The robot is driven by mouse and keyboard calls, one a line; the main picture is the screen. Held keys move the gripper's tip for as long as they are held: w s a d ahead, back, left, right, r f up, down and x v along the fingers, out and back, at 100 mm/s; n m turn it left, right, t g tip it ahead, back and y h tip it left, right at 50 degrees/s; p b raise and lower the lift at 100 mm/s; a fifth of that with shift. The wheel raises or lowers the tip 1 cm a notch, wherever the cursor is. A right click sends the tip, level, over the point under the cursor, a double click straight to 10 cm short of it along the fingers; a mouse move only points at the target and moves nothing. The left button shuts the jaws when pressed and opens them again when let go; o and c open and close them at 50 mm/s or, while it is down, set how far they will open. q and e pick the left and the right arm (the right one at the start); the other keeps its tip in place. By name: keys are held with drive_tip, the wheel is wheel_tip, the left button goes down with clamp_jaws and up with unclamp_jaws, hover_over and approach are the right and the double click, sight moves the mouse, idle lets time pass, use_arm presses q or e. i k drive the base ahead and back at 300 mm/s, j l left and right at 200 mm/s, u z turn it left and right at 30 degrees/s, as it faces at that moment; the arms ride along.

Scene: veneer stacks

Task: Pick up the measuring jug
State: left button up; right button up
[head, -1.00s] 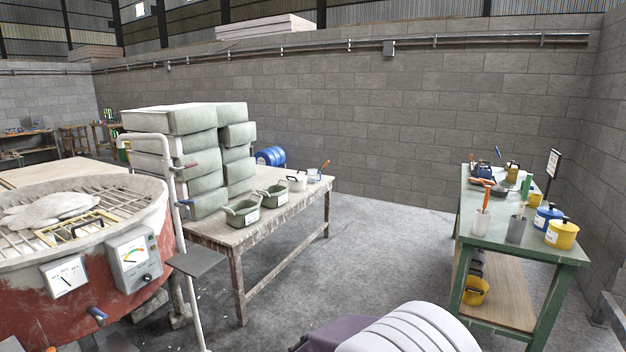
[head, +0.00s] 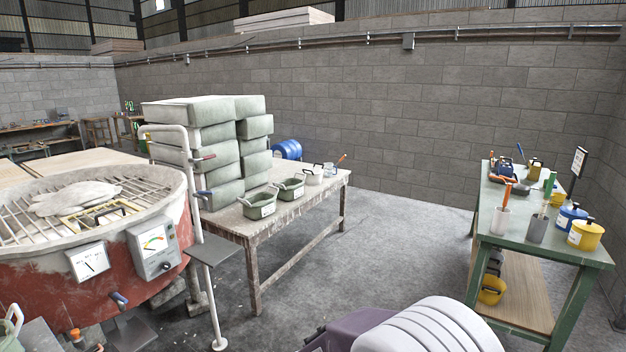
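I cannot single out the measuring jug for certain. On the worn wooden table (head: 262,236) stand a white pot (head: 313,177) and a small pale container (head: 328,173) at the far end, too small to make out markings. On the green bench (head: 556,248) at the right stand a white cup (head: 500,221) and a grey cup (head: 537,229), both with tools in them. Neither of my grippers is in view.
A round red kiln-like tub (head: 92,293) with a grate fills the left. Stacked pale green blocks (head: 212,160) and two green tubs (head: 259,205) crowd the wooden table. A white ribbed object (head: 432,330) stands at the bottom. Grey floor (head: 400,236) between the tables is clear.

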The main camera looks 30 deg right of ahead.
sight(329, 166)
drive_tip(key=i+l+z, duration=0.7)
drive_tip(key=l, duration=0.15)
drive_tip(key=i+l+z, duration=0.6)
drive_tip(key=i, duration=0.5)
drive_tip(key=i+z, duration=0.25)
drive_tip(key=i, duration=0.5)
drive_tip(key=i+j, duration=0.15)
drive_tip(key=i, duration=1.3)
drive_tip(key=i+j+u, duration=0.1)
drive_tip(key=i, duration=1.4)
drive_tip(key=i+u, duration=0.35)
drive_tip(key=i, duration=0.15)
drive_tip(key=i+l+u, duration=0.65)
drive_tip(key=i, duration=0.3)
drive_tip(key=i+l+u, duration=0.1)
drive_tip(key=i+u, duration=0.15)
drive_tip(key=u, duration=0.25)
drive_tip(key=i+l+u, duration=0.2)
drive_tip(key=u, duration=0.3)
drive_tip(key=i+l+u, duration=0.15)
drive_tip(key=u, duration=0.3)
drive_tip(key=i+l+u, duration=0.1)
drive_tip(key=l+u, duration=0.4)
drive_tip(key=j, duration=0.1)
